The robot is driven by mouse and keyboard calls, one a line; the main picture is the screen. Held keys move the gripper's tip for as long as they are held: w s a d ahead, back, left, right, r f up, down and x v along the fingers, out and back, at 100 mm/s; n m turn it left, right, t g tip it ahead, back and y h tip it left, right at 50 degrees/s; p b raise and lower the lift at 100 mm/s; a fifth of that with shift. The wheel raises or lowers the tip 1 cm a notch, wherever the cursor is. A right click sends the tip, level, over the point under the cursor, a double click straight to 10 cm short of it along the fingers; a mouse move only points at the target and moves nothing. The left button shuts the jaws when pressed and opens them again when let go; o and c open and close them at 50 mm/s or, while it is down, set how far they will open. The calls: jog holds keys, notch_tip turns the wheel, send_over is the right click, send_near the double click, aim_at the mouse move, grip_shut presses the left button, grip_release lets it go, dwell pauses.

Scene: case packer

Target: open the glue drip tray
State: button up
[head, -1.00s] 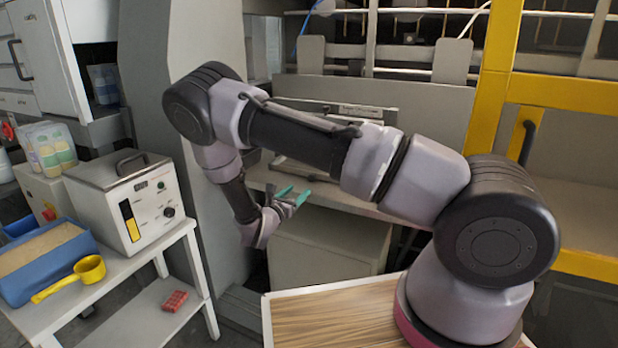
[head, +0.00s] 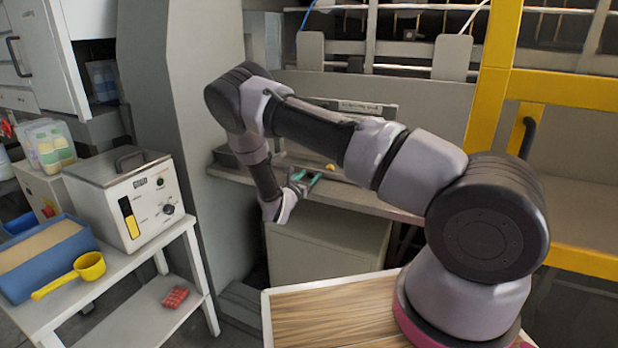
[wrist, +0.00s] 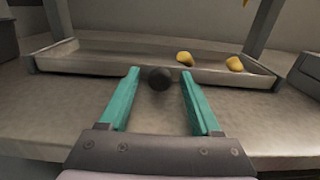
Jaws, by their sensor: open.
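The glue drip tray is a shallow metal tray (wrist: 110,66) across the wrist view, with a dark round knob (wrist: 159,78) at its front. Two yellow lumps (wrist: 185,58) lie in or at the tray, towards its right. My gripper (wrist: 160,80) is open, its teal fingers pointing at the tray with the knob between their tips in the picture. I cannot tell whether the fingers touch the knob. In the head view my gripper (head: 308,184) is at the shelf edge under the machine, and my arm hides most of the tray.
The grey shelf (head: 375,203) lies around the tray, with a grey cabinet (head: 325,255) below. A grey machine column (head: 200,130) stands left of my forearm. A white cart (head: 150,260) with a control box (head: 150,207) is further left. A yellow frame (head: 490,100) stands right.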

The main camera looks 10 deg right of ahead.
grip_shut()
dwell(1.4)
